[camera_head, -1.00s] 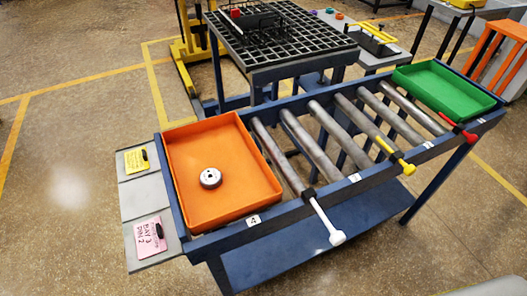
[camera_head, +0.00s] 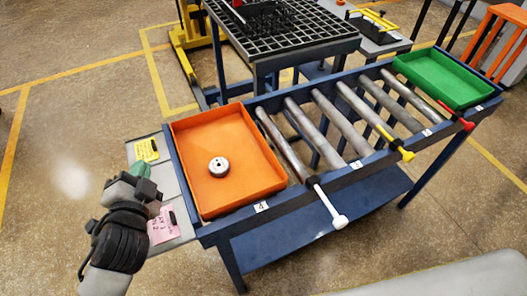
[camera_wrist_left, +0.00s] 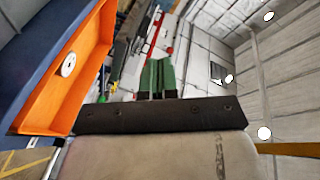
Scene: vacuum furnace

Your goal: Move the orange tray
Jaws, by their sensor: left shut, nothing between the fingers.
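The orange tray (camera_head: 222,150) sits at the left end of the blue roller conveyor, with a round metal part (camera_head: 219,166) lying in it. The tray also shows at the left of the left wrist view (camera_wrist_left: 88,75), with the metal part (camera_wrist_left: 68,64) inside. My left gripper (camera_head: 138,168) is over the grey side shelf, left of the tray and apart from it. Its green fingers (camera_wrist_left: 157,77) are together and empty in the left wrist view. My right gripper is in neither view.
A green tray (camera_head: 444,78) sits at the conveyor's far right end. Bare rollers (camera_head: 340,122) lie between the trays. White (camera_head: 338,219), yellow (camera_head: 405,154) and red (camera_head: 465,123) levers stick out along the front. A black grid table (camera_head: 285,45) stands behind.

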